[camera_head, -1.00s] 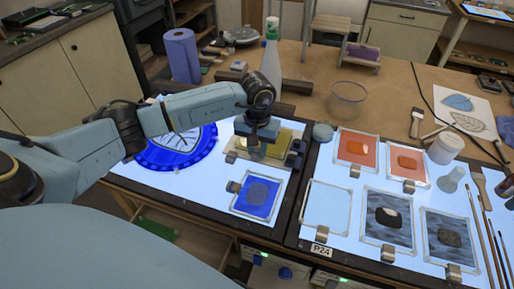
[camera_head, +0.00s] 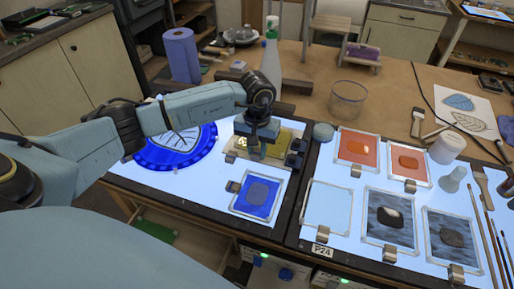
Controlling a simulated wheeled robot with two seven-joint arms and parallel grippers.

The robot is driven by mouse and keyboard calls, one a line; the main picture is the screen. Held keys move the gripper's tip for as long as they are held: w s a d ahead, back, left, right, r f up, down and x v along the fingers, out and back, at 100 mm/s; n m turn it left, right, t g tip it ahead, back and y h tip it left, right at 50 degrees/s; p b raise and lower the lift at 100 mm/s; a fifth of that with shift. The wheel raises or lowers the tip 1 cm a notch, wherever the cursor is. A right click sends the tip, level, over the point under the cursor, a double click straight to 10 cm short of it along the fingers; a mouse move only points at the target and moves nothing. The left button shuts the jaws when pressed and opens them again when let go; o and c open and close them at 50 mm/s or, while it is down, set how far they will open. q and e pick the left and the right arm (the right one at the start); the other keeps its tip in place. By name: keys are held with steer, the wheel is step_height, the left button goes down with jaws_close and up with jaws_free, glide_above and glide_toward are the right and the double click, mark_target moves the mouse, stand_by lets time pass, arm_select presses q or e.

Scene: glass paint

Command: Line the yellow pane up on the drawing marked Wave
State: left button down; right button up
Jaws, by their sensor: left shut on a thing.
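The yellow pane (camera_head: 287,136) is on or just above the left light panel, behind the blue pane. My left gripper (camera_head: 264,150) is shut on the yellow pane from above and hides its middle. I cannot tell whether the pane touches the panel. No label reading Wave is legible, and I cannot make out a drawing under the pane. My right gripper is out of view.
Orange panes (camera_head: 357,147), grey panes (camera_head: 390,218) and a clear pane (camera_head: 327,209) lie right. A spray bottle (camera_head: 271,60) stands behind.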

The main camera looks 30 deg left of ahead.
arm_select(q)
steer(key=shift+f, duration=0.15)
steer(key=c, duration=1.1)
jaws_free()
steer(key=shift+r+b, duration=0.9)
steer(key=shift+r, duration=5.8)
